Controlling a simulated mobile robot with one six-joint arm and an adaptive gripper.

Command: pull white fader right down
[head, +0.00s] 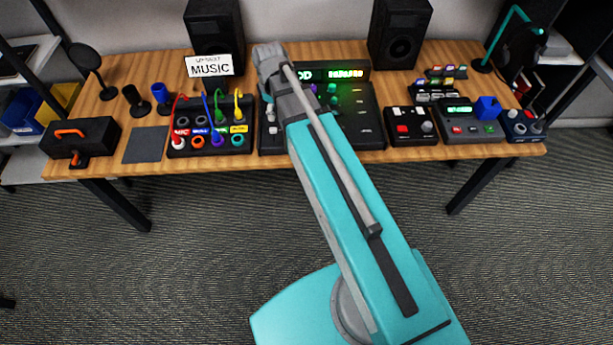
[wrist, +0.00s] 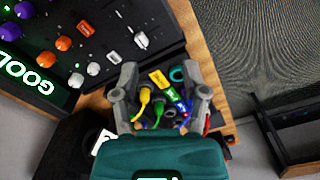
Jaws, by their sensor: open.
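The dark mixer (wrist: 100,20) is at the upper left of the wrist view, tilted in the picture. A white fader cap (wrist: 141,40) sits near its edge. Several white, orange and purple knobs are also on it; I cannot tell which control is the right white fader. In the head view my arm covers much of the mixer (head: 365,130), and a pale cap (head: 271,113) shows on its left part. My gripper (wrist: 160,76) is open and empty, its fingers apart, just beyond the mixer's edge beside the white cap. The cable panel shows between the fingers.
The cable panel (head: 210,150) with coloured plugs and upright cables stands left of the mixer. A MUSIC sign (head: 209,66) and two speakers stand behind. A green-lit display (head: 332,73) is at the back. Small control boxes (head: 411,140) fill the right side.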

